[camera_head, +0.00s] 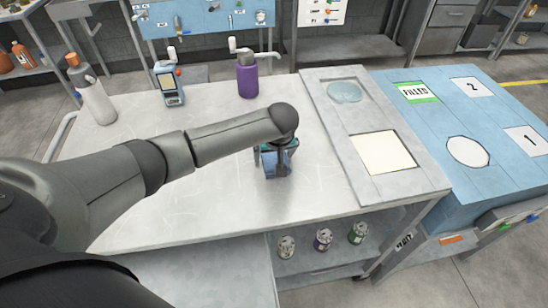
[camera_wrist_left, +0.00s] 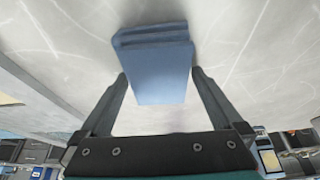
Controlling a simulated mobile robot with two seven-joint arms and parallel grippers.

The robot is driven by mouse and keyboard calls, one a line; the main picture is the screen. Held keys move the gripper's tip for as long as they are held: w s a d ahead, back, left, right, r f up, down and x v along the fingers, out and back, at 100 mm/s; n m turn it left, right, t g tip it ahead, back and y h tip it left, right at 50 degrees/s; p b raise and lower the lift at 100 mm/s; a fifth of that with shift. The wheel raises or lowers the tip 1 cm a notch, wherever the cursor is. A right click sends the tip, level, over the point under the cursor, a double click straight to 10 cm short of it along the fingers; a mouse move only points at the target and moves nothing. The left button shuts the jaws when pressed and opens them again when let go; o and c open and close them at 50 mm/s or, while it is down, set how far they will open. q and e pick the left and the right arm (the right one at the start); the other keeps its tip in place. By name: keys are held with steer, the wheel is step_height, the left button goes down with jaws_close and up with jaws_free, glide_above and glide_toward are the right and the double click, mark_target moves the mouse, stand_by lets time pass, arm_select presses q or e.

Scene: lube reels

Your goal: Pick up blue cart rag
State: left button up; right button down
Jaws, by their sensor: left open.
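The blue rag is a folded, block-like cloth on the grey metal cart top (camera_head: 215,185). In the head view the rag (camera_head: 270,160) is partly hidden by my left gripper (camera_head: 273,172), which is over it near the middle of the top. In the left wrist view the rag (camera_wrist_left: 155,70) lies between the two fingers of the open left gripper (camera_wrist_left: 160,78), one finger near each side. I cannot tell whether the fingers touch it. My right gripper is not in view.
A raised panel with a cream square (camera_head: 382,153) is at right. Several cans (camera_head: 322,240) sit on the shelf below.

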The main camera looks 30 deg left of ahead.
arm_select(q)
steer(key=shift+c, duration=0.2)
steer(key=c, duration=1.1)
